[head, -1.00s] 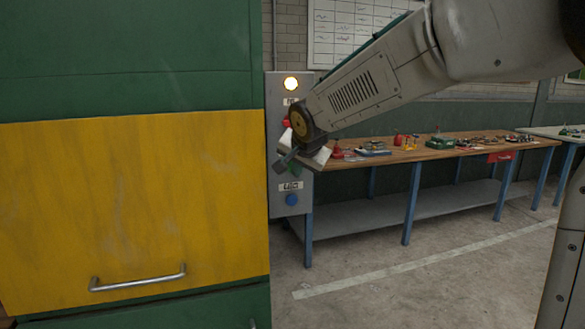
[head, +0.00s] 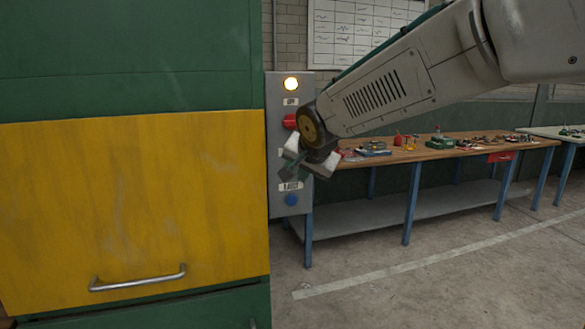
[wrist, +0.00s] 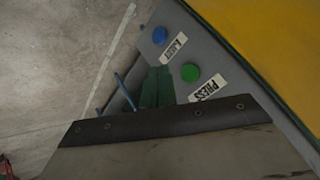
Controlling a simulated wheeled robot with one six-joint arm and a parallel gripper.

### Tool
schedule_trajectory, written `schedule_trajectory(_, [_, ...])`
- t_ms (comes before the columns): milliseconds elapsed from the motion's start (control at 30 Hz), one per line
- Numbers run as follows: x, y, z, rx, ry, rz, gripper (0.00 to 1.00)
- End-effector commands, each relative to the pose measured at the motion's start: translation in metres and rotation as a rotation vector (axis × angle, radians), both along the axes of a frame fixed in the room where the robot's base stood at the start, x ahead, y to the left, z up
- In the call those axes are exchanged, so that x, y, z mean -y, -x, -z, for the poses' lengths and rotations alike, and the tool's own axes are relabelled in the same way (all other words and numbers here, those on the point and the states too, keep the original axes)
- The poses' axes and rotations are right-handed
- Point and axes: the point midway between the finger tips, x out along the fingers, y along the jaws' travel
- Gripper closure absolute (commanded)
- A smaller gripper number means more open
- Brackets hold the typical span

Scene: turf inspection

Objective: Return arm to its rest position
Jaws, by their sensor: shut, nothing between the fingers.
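My gripper (head: 289,171) is in front of the grey control panel (head: 274,115) in the head view. Its narrow dark green fingers are together, with nothing between them. They also show in the wrist view (wrist: 157,88), near the panel's green button (wrist: 190,72). Whether they touch the panel is unclear. My arm reaches in from the upper right, sloping down to the left.
A green cabinet with a yellow drawer front (head: 130,205) stands left. A workbench (head: 450,150) with small items stands right. The floor (head: 440,285) is open.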

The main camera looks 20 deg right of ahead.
Motion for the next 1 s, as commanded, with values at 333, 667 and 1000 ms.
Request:
schedule_trajectory(333, [0.001,0.003,0.003,-0.022,0.046,-0.039,1.00])
schedule_trajectory(667, [0.023,0.144,0.065,-0.472,0.284,-0.376,1.00])
schedule_trajectory(1000, [0.029,0.336,0.093,-0.720,0.258,-0.720,1.00])
